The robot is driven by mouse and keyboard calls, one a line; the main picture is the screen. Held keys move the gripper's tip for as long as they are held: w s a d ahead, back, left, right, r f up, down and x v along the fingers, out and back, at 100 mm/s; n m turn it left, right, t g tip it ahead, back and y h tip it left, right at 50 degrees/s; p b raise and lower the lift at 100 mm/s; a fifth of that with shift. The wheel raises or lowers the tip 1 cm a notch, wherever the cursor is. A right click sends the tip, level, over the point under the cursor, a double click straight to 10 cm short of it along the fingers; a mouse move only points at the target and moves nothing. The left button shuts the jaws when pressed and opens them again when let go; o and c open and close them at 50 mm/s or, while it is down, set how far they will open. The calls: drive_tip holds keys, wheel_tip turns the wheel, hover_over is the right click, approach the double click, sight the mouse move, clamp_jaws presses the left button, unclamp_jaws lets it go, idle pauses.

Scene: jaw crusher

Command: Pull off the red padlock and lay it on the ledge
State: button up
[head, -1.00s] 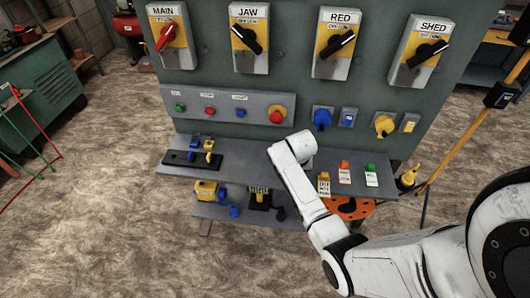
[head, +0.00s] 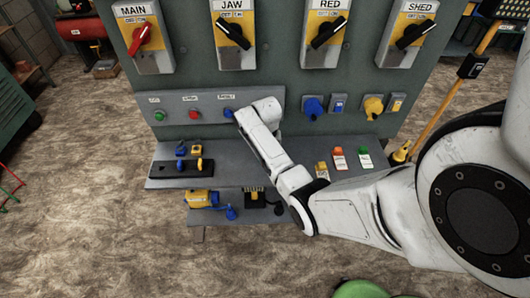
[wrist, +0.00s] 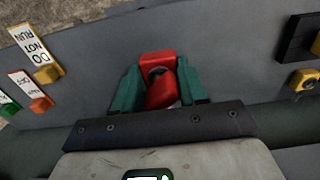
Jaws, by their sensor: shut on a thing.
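The red padlock (wrist: 158,64) shows in the wrist view between the green fingers of my gripper (wrist: 157,92), which are shut on it. The grey ledge (head: 235,176) runs below the switch panel in the head view; its grey surface (wrist: 95,50) lies behind the padlock in the wrist view. I cannot tell whether the padlock touches it. In the head view my white arm hides the gripper and padlock.
Blue and yellow padlocks stand on and by a black strip (head: 182,168) at the ledge's left. Several tags, one yellow (head: 322,171), stand at its right. A lower shelf (head: 207,216) holds more items. The ledge between strip and tags looks clear.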

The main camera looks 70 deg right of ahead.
drive_tip(key=shift+f+b, duration=2.55)
drive_tip(key=shift+f, duration=0.6)
drive_tip(key=shift+f+b, duration=0.35)
drive_tip(key=shift+f, duration=0.15)
drive_tip(key=o, duration=0.9)
drive_tip(key=shift+o, duration=0.2)
wheel_tip(320, 180, up, 11)
drive_tip(key=shift+f, duration=0.1)
drive_tip(key=a+f+n, duration=0.2)
drive_tip(key=a+n, duration=0.1)
drive_tip(key=a, duration=0.6)
drive_tip(key=a+f+n, duration=0.3)
drive_tip(key=a, duration=0.7)
drive_tip(key=s+a+r+n+t, duration=0.1)
drive_tip(key=s+a+r+n, duration=0.2)
drive_tip(key=s+a+n, duration=0.4)
drive_tip(key=s+a, duration=0.4)
drive_tip(key=a, duration=0.1)
drive_tip(key=shift+s+a, duration=0.3)
drive_tip(key=shift+s, duration=0.1)
